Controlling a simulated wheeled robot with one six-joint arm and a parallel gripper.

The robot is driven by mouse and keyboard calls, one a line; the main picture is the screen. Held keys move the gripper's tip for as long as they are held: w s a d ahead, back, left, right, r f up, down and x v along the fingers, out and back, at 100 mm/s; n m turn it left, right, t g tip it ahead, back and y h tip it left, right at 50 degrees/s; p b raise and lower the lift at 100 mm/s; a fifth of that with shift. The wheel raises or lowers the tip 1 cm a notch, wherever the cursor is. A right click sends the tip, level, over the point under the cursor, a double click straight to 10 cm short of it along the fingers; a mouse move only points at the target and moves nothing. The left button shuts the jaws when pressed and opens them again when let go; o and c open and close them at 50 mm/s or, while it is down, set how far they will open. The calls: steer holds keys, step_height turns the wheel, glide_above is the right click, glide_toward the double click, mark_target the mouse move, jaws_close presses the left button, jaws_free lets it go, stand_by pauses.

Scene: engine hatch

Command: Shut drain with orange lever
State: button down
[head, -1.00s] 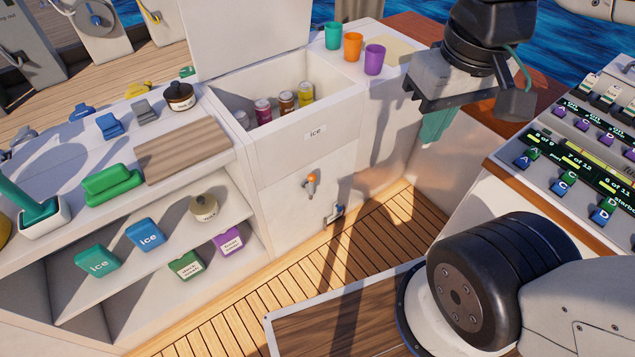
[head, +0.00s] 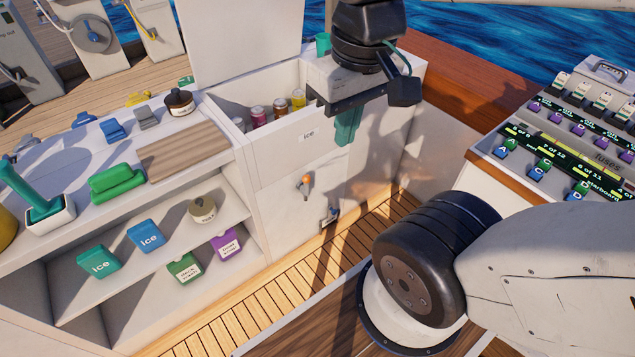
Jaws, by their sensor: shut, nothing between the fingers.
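The orange lever (head: 307,179) sits on a small metal valve on the white front of the ice box (head: 280,165), below the "ice" label. Its orange end is small in view, and I cannot tell its exact angle. My gripper (head: 346,138) has green fingers pointing down. It appears up and to the right of the lever, apart from it, in front of the ice box's right side. The fingers are together and hold nothing. A metal fitting (head: 330,215) sits low on the panel; its details are too small to tell.
The ice box lid (head: 240,35) stands open, with several cans inside. A shelf unit (head: 215,165) with labelled boxes is at left. A fuse console (head: 570,145) stands at right. Bare slatted deck (head: 290,275) lies below the lever.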

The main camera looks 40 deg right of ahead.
steer(key=w+f+g+y, duration=0.2)
steer(key=w+f+y, duration=0.15)
steer(key=w, duration=0.35)
steer(key=w+f+g+y, duration=0.1)
steer(key=w+f+y, duration=0.25)
steer(key=w, duration=0.45)
steer(key=w+d+f+m+t+y, duration=0.35)
steer(key=w+d+f+y, duration=0.25)
steer(key=w+d+f, duration=0.4)
steer(key=w+d+f+m+t, duration=0.2)
steer(key=d+f+t, duration=0.3)
steer(key=f, duration=0.5)
steer(key=w+d+f+m+t, duration=0.1)
steer(key=d+f+m+t, duration=0.1)
steer(key=d+f+t, duration=0.5)
steer(key=s+d+f+m+t+h, duration=0.1)
steer(key=s+f+h, duration=0.1)
steer(key=f, duration=0.5)
steer(key=s+d+f+m+t+h, duration=0.1)
steer(key=s+d+f+m+h, duration=0.1)
steer(key=f, duration=0.5)
steer(key=s+d+f+m+t+h, duration=0.1)
steer(key=s+d+f+m+h, duration=0.1)
steer(key=f, duration=0.5)
steer(key=shift+h, duration=0.6)
steer(key=shift+m, duration=0.25)
